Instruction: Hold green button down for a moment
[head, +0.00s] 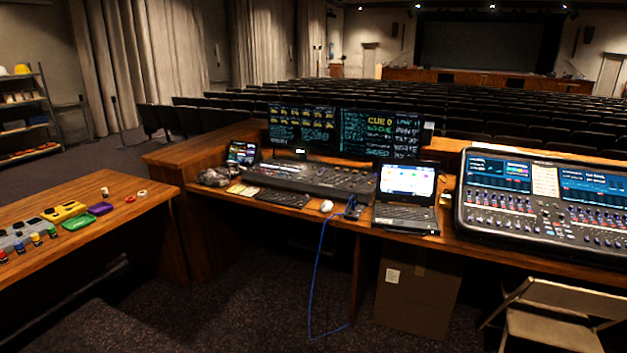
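On the wooden side table at the left there is a flat green object (80,222), the clearest green thing in view. Whether it is a button or a small case is too small to tell. A small green-topped piece (53,232) stands just left of it, among small coloured pieces. A yellow device (63,211) lies behind the green object, and a purple one (101,208) lies to its right. Neither of my grippers is in view, and nothing touches these things.
The side table (120,235) has bare wood toward its front right. A mixing desk holds a lighting console (315,178), a laptop (405,190) and a large mixer (540,210). A blue cable (318,270) hangs to the floor. A folding chair (550,325) stands at lower right.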

